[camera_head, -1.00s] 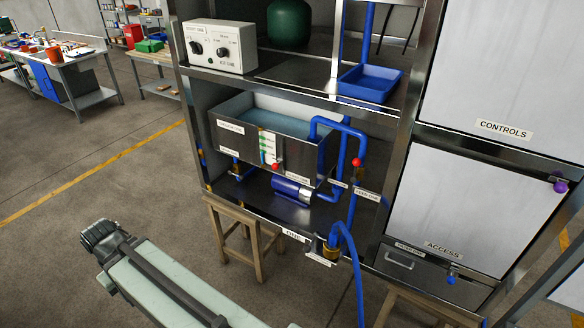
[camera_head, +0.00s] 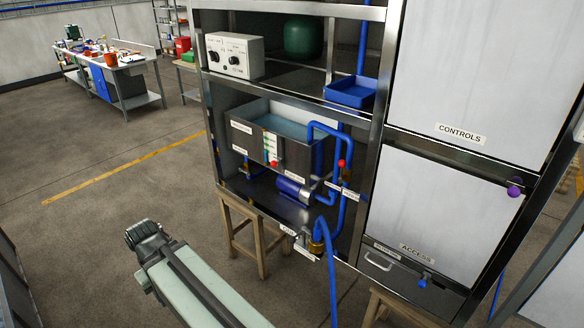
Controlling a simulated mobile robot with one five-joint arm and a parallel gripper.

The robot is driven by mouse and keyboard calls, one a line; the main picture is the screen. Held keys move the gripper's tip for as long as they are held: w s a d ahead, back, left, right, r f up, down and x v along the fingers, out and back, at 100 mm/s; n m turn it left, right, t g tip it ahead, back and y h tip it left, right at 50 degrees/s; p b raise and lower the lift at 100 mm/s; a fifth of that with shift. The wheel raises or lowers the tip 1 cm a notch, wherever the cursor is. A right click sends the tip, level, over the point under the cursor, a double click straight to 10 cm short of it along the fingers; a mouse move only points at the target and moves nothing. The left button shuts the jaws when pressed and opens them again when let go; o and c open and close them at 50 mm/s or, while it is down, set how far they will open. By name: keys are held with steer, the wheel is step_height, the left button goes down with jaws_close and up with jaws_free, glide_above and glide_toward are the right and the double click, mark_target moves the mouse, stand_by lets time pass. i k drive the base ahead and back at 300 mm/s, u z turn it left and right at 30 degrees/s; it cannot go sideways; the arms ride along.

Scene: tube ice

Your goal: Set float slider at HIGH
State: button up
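The float slider has a red knob (camera_head: 274,164) at the lower end of a pale scale strip (camera_head: 270,147) with green marks. The strip is on the front wall of the steel water tank (camera_head: 245,135), which stands on the machine's middle shelf. The scale lettering is too small to read. My arm reaches up from the bottom of the picture, and its dark end (camera_head: 147,236) is left of and in front of the tank, well apart from the slider. The gripper's fingers cannot be made out.
A wooden stool (camera_head: 245,235) stands below the tank shelf. Blue hoses (camera_head: 328,250) and a blue pump (camera_head: 293,190) lie beside and under the tank. The ACCESS door (camera_head: 430,205) is to the right. Open floor lies to the left, with a workbench (camera_head: 110,70) behind.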

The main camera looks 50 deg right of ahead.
mark_target(274, 163)
steer(key=u, duration=0.15)
steer(key=i, duration=0.95)
steer(key=z, duration=0.1)
